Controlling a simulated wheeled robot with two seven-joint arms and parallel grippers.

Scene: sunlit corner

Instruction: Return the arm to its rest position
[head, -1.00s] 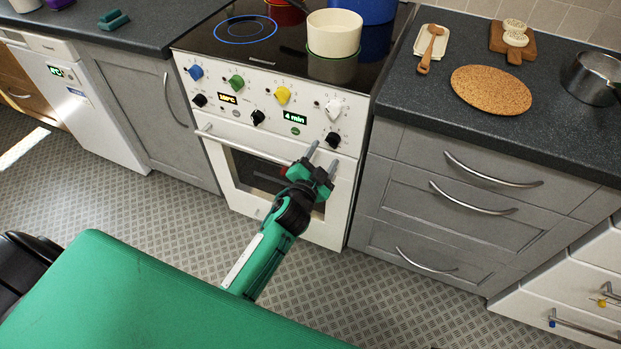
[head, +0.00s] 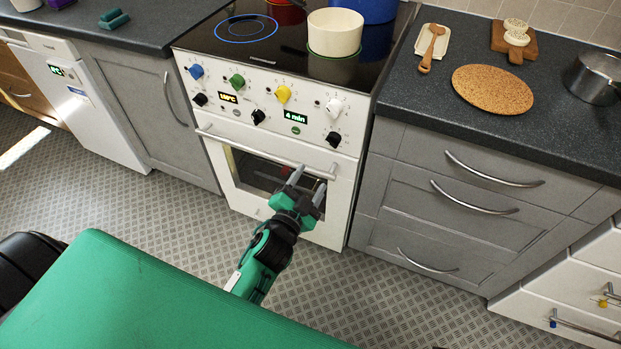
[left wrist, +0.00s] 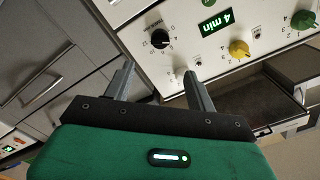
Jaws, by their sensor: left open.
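My left gripper (head: 308,183) is green and black with grey fingers. In the head view it stands in front of the white oven's door, below the right part of the handle (head: 262,149). Its fingers are spread and hold nothing. In the left wrist view the left gripper (left wrist: 158,84) shows two parted fingers with the oven front (left wrist: 216,50) beyond them. Whether the fingers touch the oven door cannot be told. My right gripper is not in view.
The oven (head: 345,107) has coloured knobs and a cream pot (head: 334,33) on its hob. Grey drawers (head: 455,215) with protruding handles stand to the right. A corkboard mat (head: 492,89) and saucepan (head: 594,79) lie on the right counter. Patterned floor (head: 140,205) is free at left.

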